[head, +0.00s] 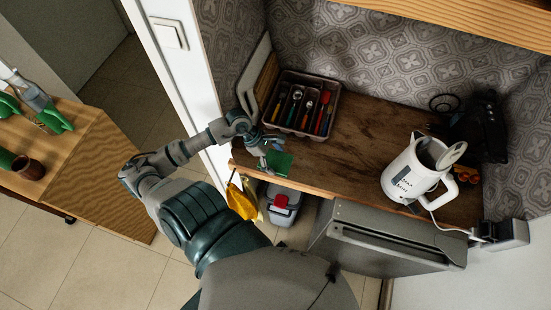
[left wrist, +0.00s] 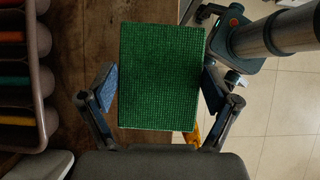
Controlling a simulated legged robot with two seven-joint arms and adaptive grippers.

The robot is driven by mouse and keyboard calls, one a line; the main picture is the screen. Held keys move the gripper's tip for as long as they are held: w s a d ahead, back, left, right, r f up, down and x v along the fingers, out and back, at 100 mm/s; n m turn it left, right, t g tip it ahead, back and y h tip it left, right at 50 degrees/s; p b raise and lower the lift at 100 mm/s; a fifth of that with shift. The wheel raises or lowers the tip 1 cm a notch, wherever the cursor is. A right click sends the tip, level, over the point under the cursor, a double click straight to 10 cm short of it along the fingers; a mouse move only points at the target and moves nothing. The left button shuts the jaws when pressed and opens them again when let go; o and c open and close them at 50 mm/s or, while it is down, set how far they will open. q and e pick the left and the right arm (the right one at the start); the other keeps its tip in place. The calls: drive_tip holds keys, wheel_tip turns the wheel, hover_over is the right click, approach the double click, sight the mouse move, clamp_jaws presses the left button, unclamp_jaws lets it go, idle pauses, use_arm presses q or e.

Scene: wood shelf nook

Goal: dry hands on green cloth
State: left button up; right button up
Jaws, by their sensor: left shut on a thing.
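The green cloth (head: 279,163) is at the front left edge of the wooden counter (head: 355,140). In the left wrist view the green cloth (left wrist: 162,75) is a flat, upright-looking rectangle with a woven grid texture. My left gripper (head: 268,150) is at the cloth. Its two blue-padded fingers (left wrist: 158,90) are on either side of the cloth, shut on it. Whether the cloth rests on the counter or is held just above it, I cannot tell. My right gripper is not in view.
A cutlery tray (head: 303,103) stands behind the left gripper. A white kettle (head: 410,175) and a black appliance (head: 483,125) stand at the right. Yellow cloths (head: 241,200) hang at the counter's front edge. A small fridge (head: 385,240) is below. The counter's middle is clear.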

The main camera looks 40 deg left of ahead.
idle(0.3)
use_arm(q)
drive_tip(key=o, duration=0.8)
drive_tip(key=v, duration=0.7)
drive_tip(key=shift+a+r, duration=0.1)
drive_tip(key=shift+r, duration=0.05)
